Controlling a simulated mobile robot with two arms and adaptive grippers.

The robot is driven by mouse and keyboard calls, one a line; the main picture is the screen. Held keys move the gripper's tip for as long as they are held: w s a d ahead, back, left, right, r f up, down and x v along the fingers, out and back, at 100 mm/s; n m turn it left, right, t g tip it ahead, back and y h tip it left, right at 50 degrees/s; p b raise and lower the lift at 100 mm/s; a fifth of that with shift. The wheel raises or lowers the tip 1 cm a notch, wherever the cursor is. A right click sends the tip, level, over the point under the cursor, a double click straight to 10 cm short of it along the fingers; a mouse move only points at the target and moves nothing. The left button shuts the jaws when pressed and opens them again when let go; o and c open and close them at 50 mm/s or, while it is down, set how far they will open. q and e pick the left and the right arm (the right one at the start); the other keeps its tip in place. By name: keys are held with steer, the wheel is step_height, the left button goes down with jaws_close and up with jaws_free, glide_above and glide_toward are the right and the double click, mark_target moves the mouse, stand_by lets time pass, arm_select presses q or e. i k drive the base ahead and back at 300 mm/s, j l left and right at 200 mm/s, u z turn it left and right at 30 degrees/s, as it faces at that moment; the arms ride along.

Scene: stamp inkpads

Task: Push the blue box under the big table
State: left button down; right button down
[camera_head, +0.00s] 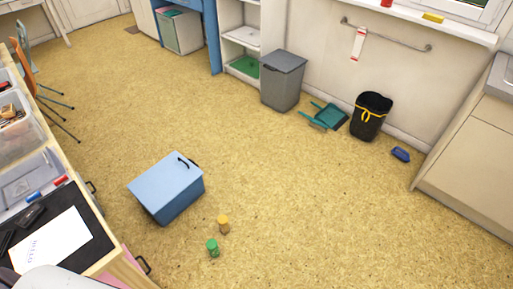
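The blue box (167,187) stands on the yellow-brown floor, left of the middle of the head view. It has a light blue lid with a dark handle at its far right corner. The big table (84,187) is probably the long table along the left edge. The box is apart from it, with a strip of floor between. The floor space under this table is mostly hidden. Neither of my grippers shows clearly in this view.
A green jar (213,248) and an orange-lidded jar (223,224) stand close to the box's near right side. Chairs (30,65) stand at the upper left. The middle floor is clear.

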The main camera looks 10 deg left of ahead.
mark_target(173, 208)
steer(key=i+l+z, duration=0.2)
steer(key=i+z, duration=0.5)
steer(key=i, duration=0.25)
steer(key=i+u, duration=0.35)
steer(key=i+l+u, duration=0.2)
steer(key=i+u, duration=0.2)
steer(key=i, duration=0.15)
steer(key=i+u, duration=0.15)
steer(key=u, duration=0.3)
steer(key=i+u, duration=0.2)
steer(key=u, duration=0.3)
steer(key=i+u, duration=0.15)
steer(key=u, duration=0.3)
steer(key=i+l+u, duration=0.1)
steer(key=u, duration=0.35)
